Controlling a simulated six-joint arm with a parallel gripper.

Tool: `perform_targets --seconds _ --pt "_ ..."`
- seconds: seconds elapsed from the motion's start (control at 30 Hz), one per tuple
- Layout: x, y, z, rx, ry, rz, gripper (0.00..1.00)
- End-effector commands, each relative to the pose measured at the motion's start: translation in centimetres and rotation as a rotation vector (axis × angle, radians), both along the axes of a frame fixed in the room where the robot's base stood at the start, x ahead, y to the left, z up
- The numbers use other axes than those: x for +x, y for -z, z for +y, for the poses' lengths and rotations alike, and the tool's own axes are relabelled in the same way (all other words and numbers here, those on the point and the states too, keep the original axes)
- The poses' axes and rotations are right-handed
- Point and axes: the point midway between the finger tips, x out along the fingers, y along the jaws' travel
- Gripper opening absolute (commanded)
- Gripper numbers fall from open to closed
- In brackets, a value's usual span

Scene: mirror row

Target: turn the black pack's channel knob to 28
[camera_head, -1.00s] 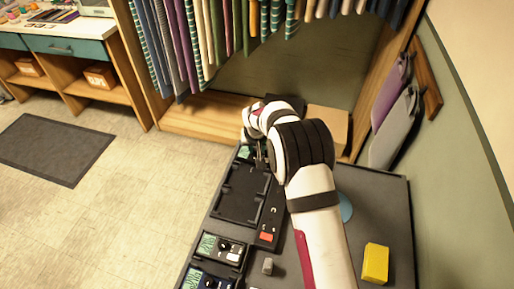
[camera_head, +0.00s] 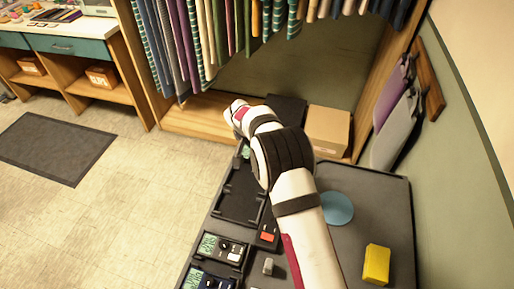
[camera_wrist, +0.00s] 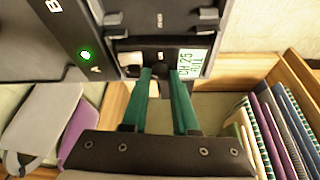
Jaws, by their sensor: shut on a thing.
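The black pack (camera_wrist: 150,50) sits in the far slot of the rack. Its green display (camera_wrist: 190,58) is lit and seems to read CH 25, at an angle. My gripper (camera_wrist: 162,72) has its green fingers at the face of the pack, shut on the dark channel knob (camera_wrist: 160,68). The knob is mostly hidden between the fingertips, so its pointer cannot be read. In the head view only a bit of the pack's display (camera_head: 245,152) shows, and my arm hides the gripper.
A green light glows on the rack panel (camera_wrist: 85,55) by the letter A. An empty slot (camera_head: 238,195) lies nearer. Two other packs, one black (camera_head: 222,249) and one dark blue (camera_head: 207,280), stand at the front. A yellow block (camera_head: 376,263) and a blue disc (camera_head: 337,207) lie right.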

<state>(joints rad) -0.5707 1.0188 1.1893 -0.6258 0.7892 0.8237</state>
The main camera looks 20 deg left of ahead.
Motion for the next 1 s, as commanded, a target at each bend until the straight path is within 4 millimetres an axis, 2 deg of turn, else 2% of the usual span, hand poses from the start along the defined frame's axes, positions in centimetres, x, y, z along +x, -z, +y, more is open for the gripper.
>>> perform_targets --seconds 0.37,0.4,0.57,0.87,1.0 --pt "0.0 0.0 0.0 0.000 0.003 0.000 0.00" --pt "0.0 0.0 0.0 0.000 0.003 0.000 0.31" --pt "0.0 0.0 0.0 0.000 0.003 0.000 0.59" --pt "0.0 -0.2 0.0 0.000 0.003 0.000 0.59" --pt "-0.7 -1.8 0.2 0.001 0.001 -0.002 0.59"
